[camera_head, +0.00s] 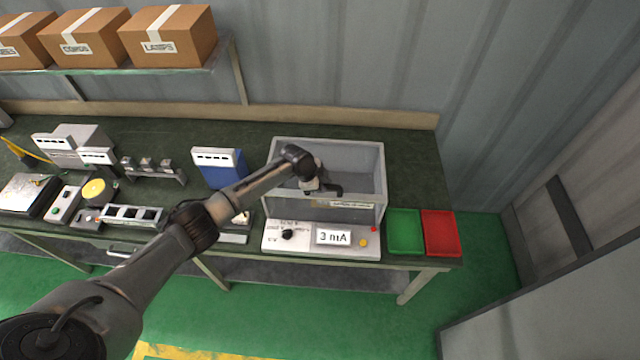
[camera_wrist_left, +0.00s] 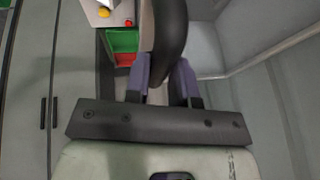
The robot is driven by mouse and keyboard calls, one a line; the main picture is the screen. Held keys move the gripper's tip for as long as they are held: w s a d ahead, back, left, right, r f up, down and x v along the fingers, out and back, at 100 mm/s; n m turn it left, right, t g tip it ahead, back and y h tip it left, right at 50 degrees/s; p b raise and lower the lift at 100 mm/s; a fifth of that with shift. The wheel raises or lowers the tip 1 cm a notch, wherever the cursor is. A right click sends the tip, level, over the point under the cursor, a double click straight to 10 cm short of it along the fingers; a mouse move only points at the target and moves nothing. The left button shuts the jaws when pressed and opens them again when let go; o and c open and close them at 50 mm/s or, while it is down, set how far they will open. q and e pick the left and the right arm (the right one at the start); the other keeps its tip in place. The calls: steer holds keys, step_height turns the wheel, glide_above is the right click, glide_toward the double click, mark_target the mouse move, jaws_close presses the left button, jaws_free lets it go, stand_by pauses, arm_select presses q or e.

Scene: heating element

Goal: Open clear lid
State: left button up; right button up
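A grey box (camera_head: 376,206) stands on the workbench, and I look down into it from above. I cannot make out its clear lid as a separate sheet. A label sits on its front. My left gripper (camera_head: 322,188) is over the front part of the box, beside a small black handle (camera_head: 333,191). In the left wrist view a dark curved bar, apparently this handle (camera_wrist_left: 170,35), runs between the two purple-grey fingers (camera_wrist_left: 161,80). It hides their inner faces, so I cannot tell whether they grip it. My right gripper is not in view.
A control panel reading "3 mA" (camera_head: 332,237) stands before the box. A green tray (camera_head: 404,232) and a red tray (camera_head: 441,232) are right of it. A blue device (camera_head: 225,174) and several instruments stand left. Cardboard boxes (camera_head: 168,36) sit on a shelf above.

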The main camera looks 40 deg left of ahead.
arm_select(q)
jaws_close()
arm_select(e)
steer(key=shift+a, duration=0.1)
